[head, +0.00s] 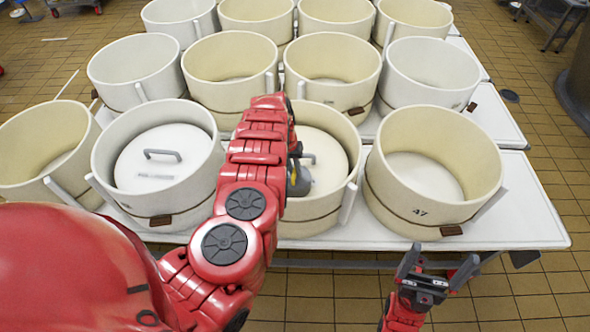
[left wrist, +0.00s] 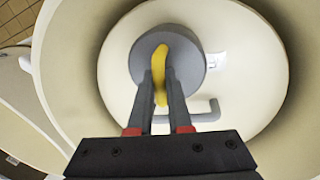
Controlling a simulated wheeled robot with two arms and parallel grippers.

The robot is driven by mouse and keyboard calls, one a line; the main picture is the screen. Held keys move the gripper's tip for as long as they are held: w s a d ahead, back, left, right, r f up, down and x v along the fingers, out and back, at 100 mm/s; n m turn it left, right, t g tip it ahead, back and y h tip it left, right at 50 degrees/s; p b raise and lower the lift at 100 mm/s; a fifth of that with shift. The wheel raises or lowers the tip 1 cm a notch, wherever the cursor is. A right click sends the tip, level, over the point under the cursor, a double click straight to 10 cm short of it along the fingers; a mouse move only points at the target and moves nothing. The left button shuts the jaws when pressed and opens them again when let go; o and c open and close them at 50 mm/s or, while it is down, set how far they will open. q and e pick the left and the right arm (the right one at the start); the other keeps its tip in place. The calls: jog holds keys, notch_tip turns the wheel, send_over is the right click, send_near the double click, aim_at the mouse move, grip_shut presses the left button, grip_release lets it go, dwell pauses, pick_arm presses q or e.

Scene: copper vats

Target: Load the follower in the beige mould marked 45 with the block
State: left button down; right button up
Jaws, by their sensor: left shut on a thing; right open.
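A beige mould (head: 309,222) stands in the front row, partly hidden behind my left arm; its number does not show. Inside it lies a pale round follower (head: 327,160) with a bar handle, also in the left wrist view (left wrist: 250,85). My left gripper (left wrist: 161,82) is shut on the yellow handle of a round grey block (left wrist: 143,62). The block is over the follower, off its middle and beside the bar handle. It shows partly in the head view (head: 303,186). I cannot tell whether it touches the follower. My right gripper (head: 430,275) is open and empty in front of the table.
A white mould (head: 190,200) with its own follower (head: 165,157) stands to the left. An empty beige mould marked 47 (head: 425,210) stands to the right. More empty moulds fill the rows behind. The white table's front edge (head: 520,238) is mostly clear.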

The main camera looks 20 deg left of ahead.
pick_arm(q)
jog(key=shift+r, duration=0.1)
jog(key=c, duration=0.8)
grip_release()
jog(key=shift+o, duration=0.2)
notch_tip(320, 180, up, 7)
jog(key=p, duration=0.5)
jog(key=shift+s, duration=0.1)
